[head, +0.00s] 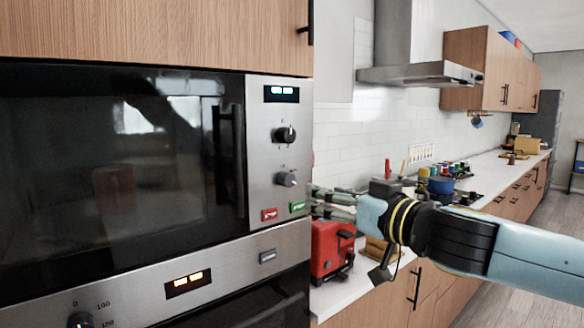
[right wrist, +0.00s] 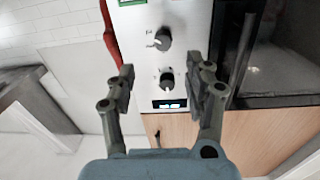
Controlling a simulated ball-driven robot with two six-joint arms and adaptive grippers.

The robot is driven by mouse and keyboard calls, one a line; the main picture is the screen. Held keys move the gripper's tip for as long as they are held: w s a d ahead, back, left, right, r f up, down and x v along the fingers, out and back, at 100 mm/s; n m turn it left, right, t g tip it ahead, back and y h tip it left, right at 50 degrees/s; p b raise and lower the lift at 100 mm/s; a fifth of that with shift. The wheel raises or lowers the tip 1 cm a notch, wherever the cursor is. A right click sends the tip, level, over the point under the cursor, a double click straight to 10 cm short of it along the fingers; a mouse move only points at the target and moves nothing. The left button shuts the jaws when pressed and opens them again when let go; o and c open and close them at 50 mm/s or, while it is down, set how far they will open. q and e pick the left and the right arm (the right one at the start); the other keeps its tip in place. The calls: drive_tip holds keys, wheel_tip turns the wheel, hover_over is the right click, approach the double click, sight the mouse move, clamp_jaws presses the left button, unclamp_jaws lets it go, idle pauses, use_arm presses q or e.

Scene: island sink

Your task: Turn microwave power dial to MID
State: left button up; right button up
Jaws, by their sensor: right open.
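The microwave (head: 120,170) is built into the wood cabinet at the left of the head view. Its steel control panel (head: 262,180) carries an upper dial (head: 286,134) and a lower dial (head: 287,178) under a lit display (head: 281,94). The dial labels are too small to read. My right gripper (head: 316,202) is open and empty, just right of the panel near the lower dial's height. The right wrist view is upside down; the upper dial (right wrist: 167,79) shows between the open fingers (right wrist: 167,82), the lower dial (right wrist: 160,38) beyond them. No finger visibly grips a dial. My left gripper is out of view.
Red (head: 269,214) and green (head: 297,206) buttons sit below the dials. An oven (head: 190,290) is underneath. A red appliance (head: 330,248) stands on the counter below my right gripper. The microwave handle (head: 228,150) stands left of the panel.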

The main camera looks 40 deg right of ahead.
sight(291, 181)
drive_tip(key=w, duration=0.3)
drive_tip(key=w+p, duration=0.1)
drive_tip(key=w, duration=0.6)
drive_tip(key=shift+w+a+r, duration=0.3)
drive_tip(key=shift+w+a, duration=0.1)
drive_tip(key=shift+c, duration=0.2)
clamp_jaws()
